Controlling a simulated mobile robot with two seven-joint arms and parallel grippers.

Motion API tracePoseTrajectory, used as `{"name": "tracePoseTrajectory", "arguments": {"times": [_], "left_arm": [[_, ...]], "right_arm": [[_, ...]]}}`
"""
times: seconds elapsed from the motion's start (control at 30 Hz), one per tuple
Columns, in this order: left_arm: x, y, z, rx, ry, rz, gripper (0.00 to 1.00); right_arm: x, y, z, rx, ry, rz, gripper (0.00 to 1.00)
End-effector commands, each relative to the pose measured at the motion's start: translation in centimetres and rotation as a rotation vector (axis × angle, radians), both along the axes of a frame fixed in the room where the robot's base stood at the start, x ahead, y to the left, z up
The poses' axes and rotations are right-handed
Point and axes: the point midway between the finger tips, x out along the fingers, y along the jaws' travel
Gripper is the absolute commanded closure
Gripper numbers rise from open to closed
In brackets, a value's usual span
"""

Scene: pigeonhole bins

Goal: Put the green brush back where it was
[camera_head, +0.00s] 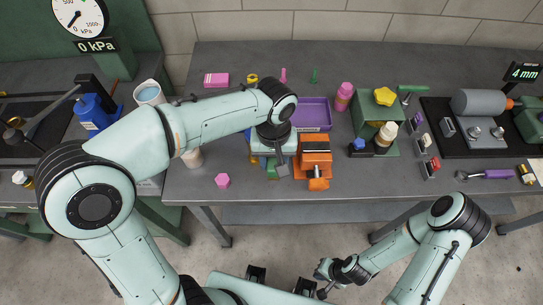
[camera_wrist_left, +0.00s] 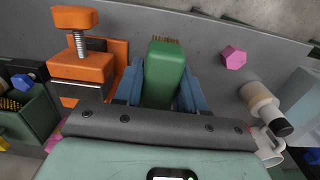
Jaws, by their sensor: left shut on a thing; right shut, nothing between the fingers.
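The green brush (camera_wrist_left: 166,75) is between the blue fingers of my left gripper (camera_wrist_left: 160,90) in the left wrist view, with its brown bristles at the far end. In the head view, my left gripper (camera_head: 267,162) is low at the bench's front edge, just left of the orange vise. Only a bit of the green brush (camera_head: 271,171) shows there, the rest hidden by my arm and wrist. My right gripper (camera_head: 323,272) is in front of the bench, at the bottom of the head view, and holds nothing. No marked spot for the brush can be made out.
The orange vise (camera_head: 315,160) stands close beside my left gripper. A purple tray (camera_head: 314,114) is behind it. A pink hexagonal piece (camera_head: 222,180) lies left on the bench. A green stand (camera_head: 378,108) with bottles is to the right. The bench (camera_head: 335,200) is bare along its front edge.

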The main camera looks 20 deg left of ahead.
Motion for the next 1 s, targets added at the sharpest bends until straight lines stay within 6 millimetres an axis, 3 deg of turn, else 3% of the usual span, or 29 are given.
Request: {"name": "tracePoseTrajectory", "arguments": {"times": [0.6,1.0], "left_arm": [[0.1,0.0,-0.5,0.004,0.001,0.024,1.00],[0.0,-0.1,-4.1,0.003,0.004,0.025,1.00]], "right_arm": [[-0.1,0.0,-0.2,-0.001,0.001,-0.001,1.00],[-1.6,0.0,-2.9,0.000,0.018,0.000,1.00]]}}
